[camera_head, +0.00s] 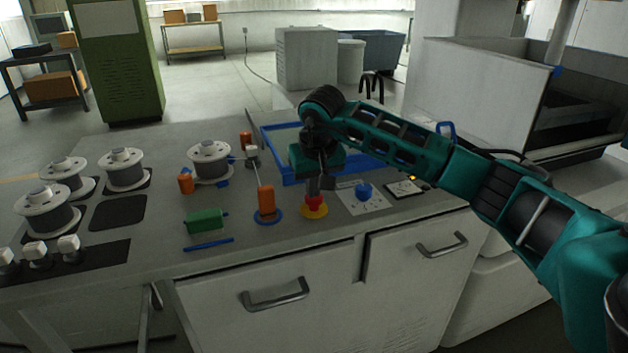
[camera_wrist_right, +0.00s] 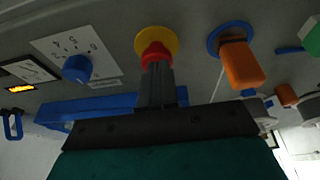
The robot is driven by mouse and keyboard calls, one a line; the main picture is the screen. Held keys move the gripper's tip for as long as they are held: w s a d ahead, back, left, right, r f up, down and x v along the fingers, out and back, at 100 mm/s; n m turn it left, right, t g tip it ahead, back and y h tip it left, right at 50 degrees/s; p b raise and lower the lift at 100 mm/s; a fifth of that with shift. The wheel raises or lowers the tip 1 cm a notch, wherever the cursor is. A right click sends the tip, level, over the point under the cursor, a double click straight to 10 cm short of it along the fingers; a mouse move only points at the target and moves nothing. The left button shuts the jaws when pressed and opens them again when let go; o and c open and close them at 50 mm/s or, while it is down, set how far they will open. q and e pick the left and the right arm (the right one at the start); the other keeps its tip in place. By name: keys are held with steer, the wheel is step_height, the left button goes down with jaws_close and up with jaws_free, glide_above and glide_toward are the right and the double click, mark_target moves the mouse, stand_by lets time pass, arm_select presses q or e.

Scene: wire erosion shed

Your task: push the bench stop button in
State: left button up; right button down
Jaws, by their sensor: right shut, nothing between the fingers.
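The stop button (camera_head: 314,208) is a red knob on a yellow round base, on the bench top near its front edge. It also shows in the right wrist view (camera_wrist_right: 154,42), at the top middle. My right gripper (camera_head: 314,193) is shut and empty, pointing down right over the red knob. In the right wrist view the closed fingertips (camera_wrist_right: 156,68) are at the red knob and overlap its lower part. I cannot tell whether they touch it or how far the knob is in. My left gripper is not in view.
An orange handle (camera_head: 265,201) on a blue ring stands just left of the button. A blue dial (camera_head: 363,190) on a white plate is just right. A blue-framed tray (camera_head: 275,140) lies behind. Several wire spools (camera_head: 123,170) and a green block (camera_head: 206,221) are further left.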

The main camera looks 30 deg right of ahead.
step_height(320, 180, up, 3)
steer(key=shift+a+r+p, duration=0.1)
steer(key=shift+r+p, duration=0.05)
steer(key=shift+p, duration=0.45)
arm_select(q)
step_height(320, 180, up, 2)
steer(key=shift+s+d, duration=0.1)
arm_select(e)
steer(key=v, duration=1)
steer(key=shift+s+a+r, duration=0.1)
steer(key=shift+s, duration=0.05)
